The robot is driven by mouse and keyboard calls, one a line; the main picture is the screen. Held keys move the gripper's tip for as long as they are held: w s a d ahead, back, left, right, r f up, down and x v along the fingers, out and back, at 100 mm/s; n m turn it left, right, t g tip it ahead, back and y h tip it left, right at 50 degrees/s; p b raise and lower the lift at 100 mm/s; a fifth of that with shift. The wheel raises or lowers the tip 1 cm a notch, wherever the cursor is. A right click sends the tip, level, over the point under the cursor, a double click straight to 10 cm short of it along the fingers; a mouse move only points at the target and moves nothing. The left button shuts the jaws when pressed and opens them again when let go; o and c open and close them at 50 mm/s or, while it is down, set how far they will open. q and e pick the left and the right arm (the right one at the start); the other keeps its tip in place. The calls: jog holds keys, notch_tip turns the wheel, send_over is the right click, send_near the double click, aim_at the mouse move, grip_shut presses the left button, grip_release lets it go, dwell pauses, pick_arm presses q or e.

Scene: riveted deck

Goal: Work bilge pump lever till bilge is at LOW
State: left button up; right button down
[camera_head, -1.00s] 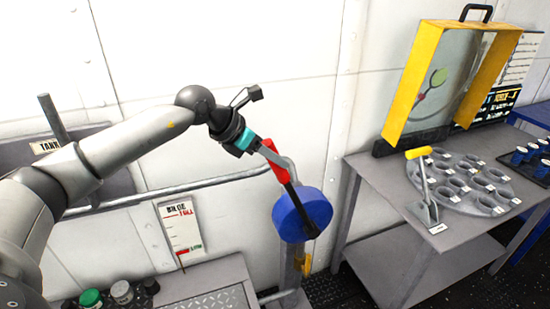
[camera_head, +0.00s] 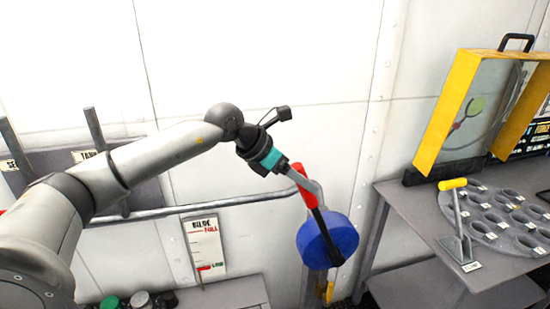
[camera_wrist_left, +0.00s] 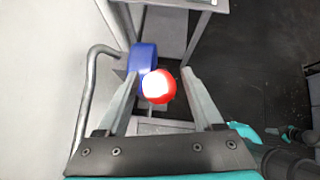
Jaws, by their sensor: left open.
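The bilge pump lever has a red grip (camera_head: 307,188) on a dark shaft, rising from a blue round pump body (camera_head: 325,238) by the wall. The lever leans up and to the left. My left gripper (camera_head: 296,174) is at the top of the red grip, with its jaws open. In the left wrist view, the round red grip end (camera_wrist_left: 158,87) lies between the spread fingers, with gaps on both sides. The bilge gauge (camera_head: 204,248) hangs on the wall with FULL at the top and LOW near the bottom. Its exact reading is too small to tell. My right gripper is out of view.
A grey pipe (camera_head: 225,201) runs along the wall behind my left arm and bends down by the pump.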

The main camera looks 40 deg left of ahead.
pick_arm(q)
jog(key=b+v, duration=0.1)
jog(key=v, duration=1.3)
jog(key=shift+f, duration=0.1)
